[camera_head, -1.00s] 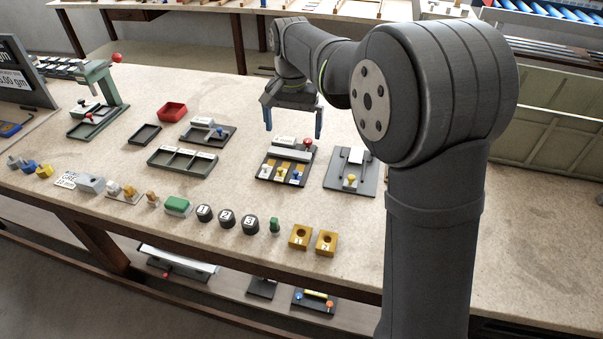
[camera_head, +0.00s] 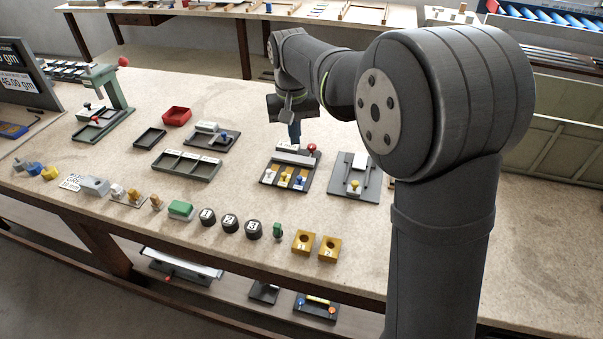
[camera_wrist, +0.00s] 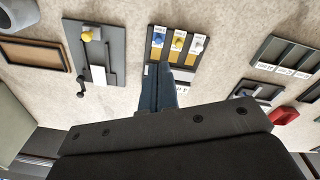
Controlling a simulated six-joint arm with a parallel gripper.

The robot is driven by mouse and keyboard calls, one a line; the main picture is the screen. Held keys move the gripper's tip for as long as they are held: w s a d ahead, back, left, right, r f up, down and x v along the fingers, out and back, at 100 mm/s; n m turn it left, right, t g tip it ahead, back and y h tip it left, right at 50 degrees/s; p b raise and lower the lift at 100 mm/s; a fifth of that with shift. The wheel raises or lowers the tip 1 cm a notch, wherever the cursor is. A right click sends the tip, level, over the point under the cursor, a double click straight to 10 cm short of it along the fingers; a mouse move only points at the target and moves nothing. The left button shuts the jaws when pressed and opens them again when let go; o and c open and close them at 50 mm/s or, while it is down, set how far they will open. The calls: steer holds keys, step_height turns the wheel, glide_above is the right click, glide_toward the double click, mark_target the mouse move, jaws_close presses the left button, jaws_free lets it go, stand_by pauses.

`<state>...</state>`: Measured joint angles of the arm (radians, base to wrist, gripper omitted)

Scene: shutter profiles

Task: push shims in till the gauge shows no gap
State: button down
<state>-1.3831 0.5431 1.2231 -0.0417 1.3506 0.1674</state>
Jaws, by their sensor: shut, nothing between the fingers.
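A dark fixture (camera_head: 265,181) holds three short sliders side by side, with a white knob (camera_head: 270,176), a yellow knob (camera_head: 285,181) and a blue knob (camera_head: 300,182). Yellow strips run beside the knobs, and a pale block (camera_head: 292,157) with a red knob (camera_head: 312,147) lies across the back. My gripper (camera_head: 294,140) is shut and empty, pointing down at the back of this fixture. In the wrist view my shut fingers (camera_wrist: 158,78) cover part of the fixture's pale block, and the three knobs are clear. I cannot tell whether the fingers touch it, nor read any gauge.
A grey plate with a yellow knob (camera_head: 354,186) stands close on the right; its black crank (camera_wrist: 81,88) shows in the wrist view. A compartment tray (camera_head: 186,167) lies to the left. Yellow blocks (camera_head: 303,242) and black numbered knobs (camera_head: 230,223) line the front.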

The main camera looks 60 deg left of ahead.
steer(key=s+f+n, duration=0.1)
steer(key=s+n, duration=0.1)
steer(key=n, duration=0.5)
steer(key=n+t+y, duration=0.2)
steer(key=n, duration=2)
glide_above(297, 186)
steer(key=s+d, duration=0.4)
steer(key=f, duration=1.3)
steer(key=shift+s+a+f, duration=0.1)
steer(key=shift+a, duration=0.15)
steer(key=shift+w+a, duration=0.8)
steer(key=shift+w, duration=0.25)
steer(key=shift+w+a+f, duration=0.15)
steer(key=shift+w+a, duration=0.25)
steer(key=shift+w, duration=0.05)
